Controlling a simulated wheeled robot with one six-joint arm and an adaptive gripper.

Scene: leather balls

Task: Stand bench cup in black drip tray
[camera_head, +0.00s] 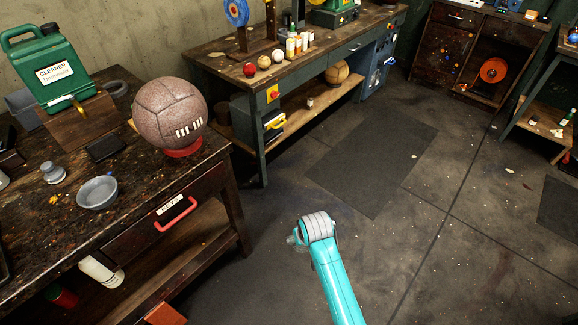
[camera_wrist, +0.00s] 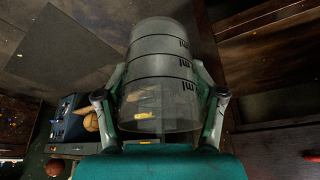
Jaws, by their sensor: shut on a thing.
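The bench cup (camera_wrist: 160,95) is a clear grey, see-through cup with dark rings and "ml" marks, seen large in the wrist view. My gripper (camera_wrist: 158,70) is shut on it, with one finger on each side of its wall. The cup hangs in the air with floor behind it. In the head view my turquoise arm reaches over the floor, and its wrist hides most of the gripper and cup. I cannot identify the black drip tray for sure; a small flat black item (camera_head: 105,148) lies on the left workbench.
The left workbench (camera_head: 150,195) holds a grey bowl (camera_head: 97,192), a brown leather ball (camera_head: 170,115) on a red ring and a green cleaner can (camera_head: 47,68). A second bench (camera_head: 220,62) with small balls and bottles stands behind. The floor between is open, with a dark mat (camera_head: 372,165).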

